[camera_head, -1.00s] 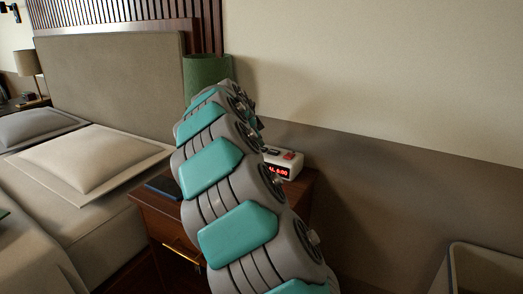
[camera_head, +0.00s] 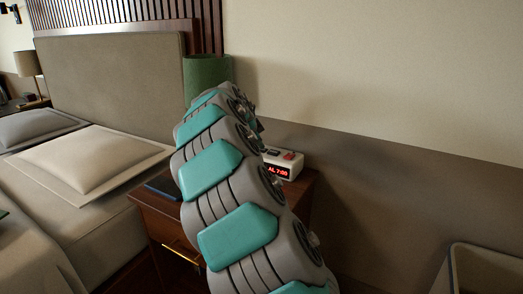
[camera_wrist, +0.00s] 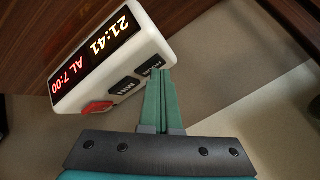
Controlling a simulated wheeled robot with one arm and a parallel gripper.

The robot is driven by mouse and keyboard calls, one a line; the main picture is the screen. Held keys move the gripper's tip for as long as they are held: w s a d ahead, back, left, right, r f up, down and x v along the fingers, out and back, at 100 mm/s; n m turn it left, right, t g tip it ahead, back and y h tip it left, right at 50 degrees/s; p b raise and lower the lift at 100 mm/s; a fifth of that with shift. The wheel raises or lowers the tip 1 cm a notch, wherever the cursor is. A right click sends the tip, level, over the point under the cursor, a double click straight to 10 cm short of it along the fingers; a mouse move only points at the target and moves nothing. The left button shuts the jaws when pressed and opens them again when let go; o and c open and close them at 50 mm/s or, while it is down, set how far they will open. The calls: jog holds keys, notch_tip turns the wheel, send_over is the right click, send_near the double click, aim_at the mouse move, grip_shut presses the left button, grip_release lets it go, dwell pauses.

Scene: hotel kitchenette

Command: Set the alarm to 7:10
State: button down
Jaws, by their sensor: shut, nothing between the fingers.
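The white alarm clock (camera_head: 290,168) stands on the nightstand (camera_head: 302,197); in the head view its red display reads "AL 7:00". The wrist view shows the clock (camera_wrist: 138,68) tilted in the picture, with "21:41" in white and "AL 7:00" in red. Its top has two dark buttons, one nearer my gripper (camera_wrist: 151,67) and one in the middle (camera_wrist: 123,88), plus a red button (camera_wrist: 97,108). My gripper (camera_wrist: 160,74) is shut and empty, its tips at the nearer dark button. I cannot tell whether they touch it. My arm hides the gripper in the head view.
A green lamp (camera_head: 207,70) stands behind my arm. A dark flat object (camera_head: 163,187) lies on the nightstand's left. The bed (camera_head: 95,215) is to the left, the wall (camera_head: 400,150) behind, and a bin (camera_head: 485,265) at lower right.

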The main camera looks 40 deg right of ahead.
jog(key=shift+r, duration=0.75)
jog(key=shift+r+p, duration=1.05)
jog(key=shift+r, duration=1.5)
jog(key=shift+a, duration=0.1)
dwell(0.7)
